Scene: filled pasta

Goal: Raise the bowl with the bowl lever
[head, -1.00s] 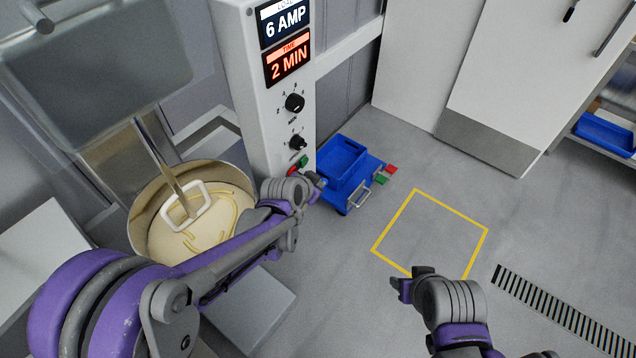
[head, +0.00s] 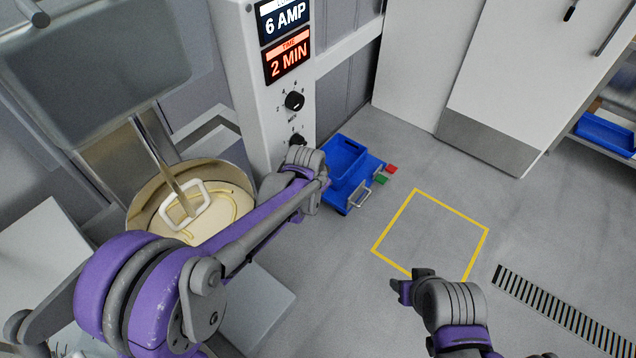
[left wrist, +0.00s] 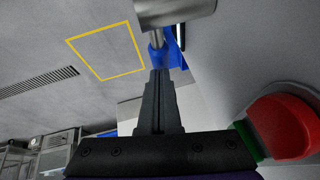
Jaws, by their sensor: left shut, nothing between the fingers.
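The steel mixing bowl (head: 142,218), with pale dough (head: 222,210) and a beater (head: 184,206) in it, is at the left of the head view, partly covered by my left arm. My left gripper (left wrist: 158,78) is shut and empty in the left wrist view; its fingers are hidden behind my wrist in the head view. Just beyond its tips is a metal cylinder (left wrist: 176,10) with a thin rod, perhaps the bowl lever; I cannot tell whether they touch. My right gripper (head: 402,290) is over the floor, its opening unclear.
The mixer column (head: 240,85) carries displays and dark knobs (head: 294,101). A red button (left wrist: 285,125) and green button (left wrist: 246,140) are close beside my left gripper. Floor within the yellow square (head: 432,235) is clear.

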